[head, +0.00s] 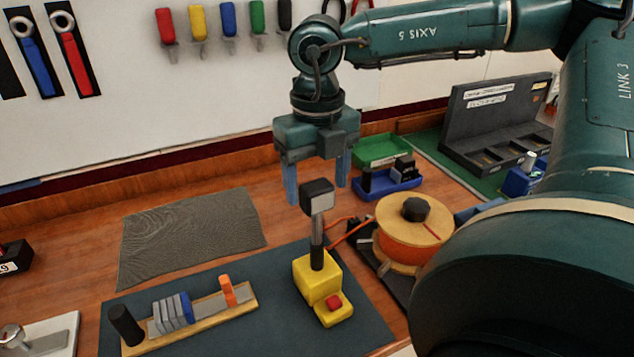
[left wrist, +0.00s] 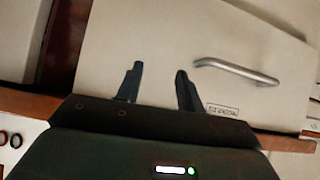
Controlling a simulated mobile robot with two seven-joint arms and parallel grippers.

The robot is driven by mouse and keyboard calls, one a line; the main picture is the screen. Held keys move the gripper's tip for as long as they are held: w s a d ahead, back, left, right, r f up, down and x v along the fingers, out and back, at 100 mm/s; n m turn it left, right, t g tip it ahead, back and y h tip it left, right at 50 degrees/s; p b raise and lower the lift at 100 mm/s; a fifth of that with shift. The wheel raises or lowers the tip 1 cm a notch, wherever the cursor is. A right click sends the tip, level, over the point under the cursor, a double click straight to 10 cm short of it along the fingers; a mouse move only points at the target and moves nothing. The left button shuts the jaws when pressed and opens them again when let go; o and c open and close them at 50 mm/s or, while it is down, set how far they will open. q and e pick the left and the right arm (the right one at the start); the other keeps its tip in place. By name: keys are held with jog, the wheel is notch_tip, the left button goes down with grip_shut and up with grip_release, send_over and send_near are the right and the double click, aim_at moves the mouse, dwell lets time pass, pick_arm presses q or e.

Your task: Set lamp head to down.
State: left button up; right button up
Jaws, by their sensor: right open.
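The lamp stands on the dark mat in the head view, with a yellow base (head: 316,281), a dark stem (head: 317,243) and a box-shaped lamp head (head: 319,197). The head has a dark upper part and a pale face below. A red button (head: 333,301) sits on the base's front. My right gripper (head: 317,192) points down at the lamp head, its two blue fingers apart on either side of it in the picture. I cannot tell whether they touch it. My left gripper (left wrist: 159,70) shows in the left wrist view, fingers apart and empty.
A cable reel (head: 408,233) stands right of the lamp. A wooden rail with blocks (head: 207,311) lies left. A grey mesh mat (head: 190,232) and blue and green bins (head: 388,184) lie behind. A drawer front with a handle (left wrist: 237,71) faces my left gripper.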

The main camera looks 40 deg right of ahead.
pick_arm(q)
jog(key=shift+w+a+f, duration=0.1)
pick_arm(e)
jog(key=shift+f, duration=0.85)
jog(key=shift+c, duration=0.2)
